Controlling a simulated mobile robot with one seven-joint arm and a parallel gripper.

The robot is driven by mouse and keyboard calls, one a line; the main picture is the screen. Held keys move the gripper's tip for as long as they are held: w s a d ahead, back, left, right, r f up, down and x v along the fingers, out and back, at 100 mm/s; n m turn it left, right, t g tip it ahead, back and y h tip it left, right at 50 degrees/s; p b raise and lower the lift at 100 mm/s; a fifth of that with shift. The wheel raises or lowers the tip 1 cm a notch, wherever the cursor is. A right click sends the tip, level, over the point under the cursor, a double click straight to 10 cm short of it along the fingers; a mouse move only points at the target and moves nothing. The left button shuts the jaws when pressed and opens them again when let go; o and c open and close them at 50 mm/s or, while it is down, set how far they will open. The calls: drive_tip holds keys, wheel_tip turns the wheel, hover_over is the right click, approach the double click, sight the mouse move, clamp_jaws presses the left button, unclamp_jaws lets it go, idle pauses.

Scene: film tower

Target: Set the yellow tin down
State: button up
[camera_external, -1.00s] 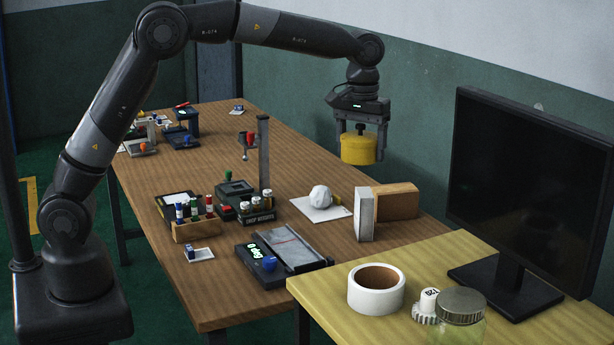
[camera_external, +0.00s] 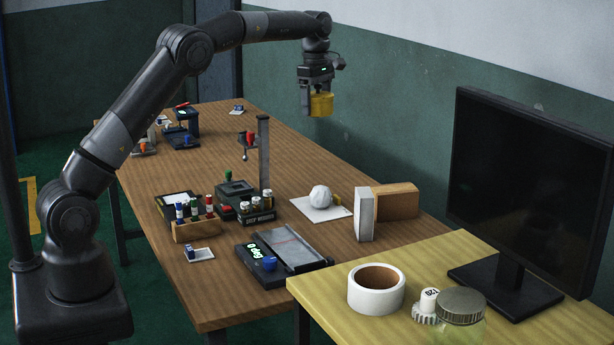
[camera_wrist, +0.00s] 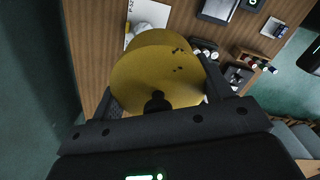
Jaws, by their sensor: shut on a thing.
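The yellow tin (camera_external: 321,104) is round and hangs in the air above the far part of the brown table (camera_external: 310,160), near the green wall. My gripper (camera_external: 318,97) points down and is shut on the tin, with a finger on either side. In the wrist view the tin (camera_wrist: 158,72) fills the middle, with a dark knob on its near face and small dark marks. The gripper fingers (camera_wrist: 160,100) lie along its sides. The tin is clear of the table, and part of its side is hidden by the fingers.
A stand with a hanging ball (camera_external: 263,155), a vial rack (camera_external: 257,207), a marker block (camera_external: 195,227) and a tilt device (camera_external: 285,255) stand on the brown table. A white ball on paper (camera_external: 320,200) and upright blocks (camera_external: 364,214) are near the wall edge. The table's far right part looks bare.

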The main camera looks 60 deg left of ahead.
drive_tip(key=s+a+n, duration=0.2)
drive_tip(key=a+n, duration=0.2)
drive_tip(key=a, duration=0.5)
drive_tip(key=s+a+n, duration=0.2)
drive_tip(key=a+n, duration=0.3)
drive_tip(key=a, duration=0.3)
drive_tip(key=n, duration=0.7)
hover_over(218, 175)
wheel_tip(218, 175, down, 26)
drive_tip(key=shift+s+d+r, duration=0.1)
drive_tip(key=shift+d, duration=0.05)
drive_tip(key=shift+f, duration=2.05)
drive_tip(key=o, duration=2)
drive_tip(key=shift+f, duration=0.15)
